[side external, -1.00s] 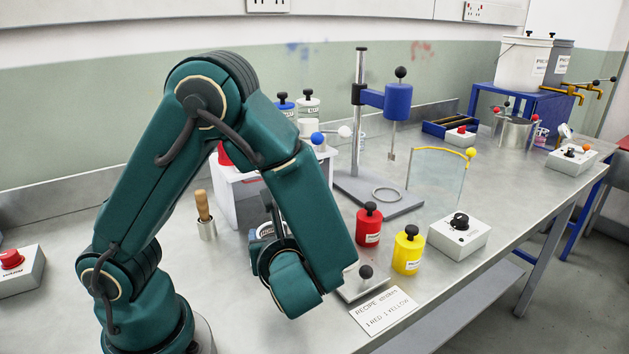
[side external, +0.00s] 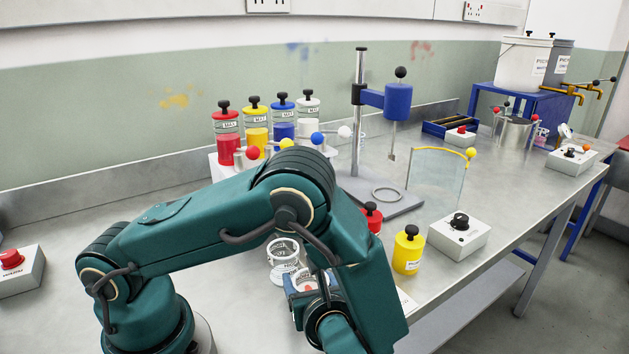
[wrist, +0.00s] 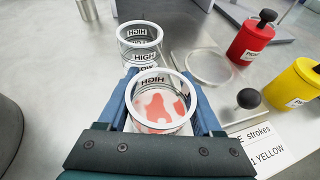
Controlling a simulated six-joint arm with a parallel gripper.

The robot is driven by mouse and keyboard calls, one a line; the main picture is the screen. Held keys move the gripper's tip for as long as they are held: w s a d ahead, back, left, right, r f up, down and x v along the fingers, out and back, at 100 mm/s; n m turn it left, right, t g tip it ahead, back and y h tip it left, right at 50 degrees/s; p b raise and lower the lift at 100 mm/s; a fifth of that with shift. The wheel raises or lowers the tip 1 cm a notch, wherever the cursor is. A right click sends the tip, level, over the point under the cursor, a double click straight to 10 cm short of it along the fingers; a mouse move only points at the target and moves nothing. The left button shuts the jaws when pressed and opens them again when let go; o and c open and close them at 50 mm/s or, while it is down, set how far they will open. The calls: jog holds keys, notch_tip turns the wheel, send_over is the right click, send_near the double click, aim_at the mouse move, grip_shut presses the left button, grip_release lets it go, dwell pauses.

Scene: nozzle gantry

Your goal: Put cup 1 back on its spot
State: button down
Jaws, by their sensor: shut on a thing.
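My gripper (wrist: 162,92) is shut on a clear cup (wrist: 158,108) with a white rim and a HIGH mark. Red-pink and white material shows inside it. The blue jaws lie along both sides of this cup. In the side external view the held cup (side external: 308,287) is partly hidden by my arm. A second clear cup (wrist: 140,44), marked HIGH, stands just beyond the held one and looks empty. It also shows in the side external view (side external: 283,257). I cannot read a number on either cup, and no marked spot is clearly visible.
A pale round disc (wrist: 209,66) lies on the right, near a black knob (wrist: 248,98). Red (wrist: 251,38) and yellow (side external: 408,250) knobbed containers stand further right. A recipe card (wrist: 262,148) lies near. The mixer stand (side external: 361,130) is behind.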

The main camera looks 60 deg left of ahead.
jog(key=shift+f, duration=0.1)
jog(key=shift+c, duration=0.2)
grip_release()
jog(key=shift+d, duration=0.1)
jog(key=v, duration=1.1)
jog(key=shift+s+d+r, duration=0.15)
jog(key=shift+d+r, duration=0.1)
jog(key=shift+r, duration=0.1)
jog(key=s+a+r+n+h, duration=0.2)
jog(key=r+n+h, duration=0.2)
jog(key=n, duration=0.6)
jog(key=s+a+r+n+t+h, duration=0.1)
jog(key=s+a+r+n+h, duration=0.2)
jog(key=n+h, duration=0.6)
notch_tip(320, 180, up, 3)
jog(key=n, duration=0.2)
jog(key=shift+a+f+n, duration=0.2)
jog(key=shift+a+n, duration=0.1)
